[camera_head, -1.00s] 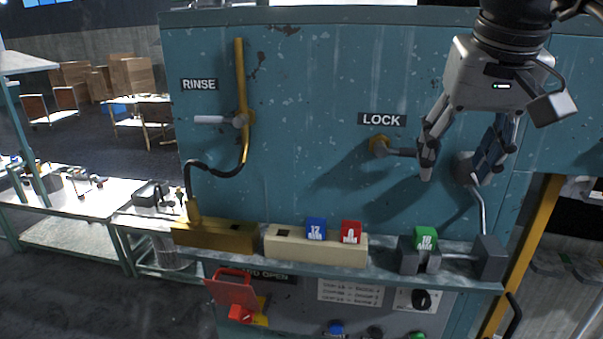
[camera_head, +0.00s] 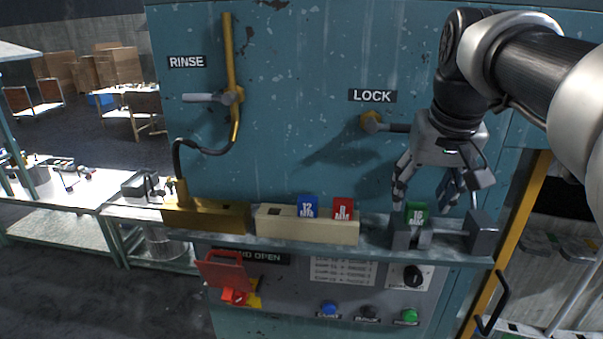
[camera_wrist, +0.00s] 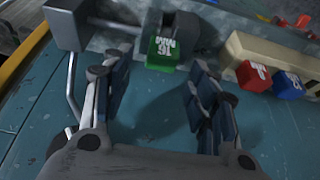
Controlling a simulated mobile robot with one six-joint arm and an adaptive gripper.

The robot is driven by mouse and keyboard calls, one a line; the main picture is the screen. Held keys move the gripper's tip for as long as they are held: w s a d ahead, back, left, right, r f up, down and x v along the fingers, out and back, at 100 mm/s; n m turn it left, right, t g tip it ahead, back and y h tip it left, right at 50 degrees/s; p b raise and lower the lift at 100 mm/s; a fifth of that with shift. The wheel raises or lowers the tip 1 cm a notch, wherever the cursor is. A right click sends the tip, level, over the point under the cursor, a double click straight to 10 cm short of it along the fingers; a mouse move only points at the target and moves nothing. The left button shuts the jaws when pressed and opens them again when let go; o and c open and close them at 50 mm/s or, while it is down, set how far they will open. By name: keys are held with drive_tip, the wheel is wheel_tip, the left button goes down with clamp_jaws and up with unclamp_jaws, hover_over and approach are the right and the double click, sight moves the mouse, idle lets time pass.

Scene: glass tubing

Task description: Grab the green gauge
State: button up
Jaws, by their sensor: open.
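The green gauge (camera_head: 416,213) stands in a grey clamp-like holder (camera_head: 401,237) at the right end of the shelf. It also shows in the wrist view (camera_wrist: 163,53), beyond and roughly between my fingertips. My gripper (camera_head: 421,200) is open, pointing down, just above the gauge in the head view. Its fingers are spread to either side and nothing is between them. In the head view the gripper stands close to the panel, and I cannot tell the exact gap to the gauge.
A beige block (camera_head: 300,228) left of the holder bears a blue gauge (camera_head: 307,206) and a red gauge (camera_head: 344,208). The LOCK lever (camera_head: 374,122) juts from the panel left of my gripper. A grey block (camera_head: 480,232) with a rod stands right of the gauge.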

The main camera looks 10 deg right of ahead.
sight(417, 204)
drive_tip(key=x, duration=0.3)
drive_tip(key=shift+w+f, duration=0.1)
drive_tip(key=shift+f, duration=0.05)
drive_tip(key=shift+c, duration=0.3)
drive_tip(key=c, duration=1.2)
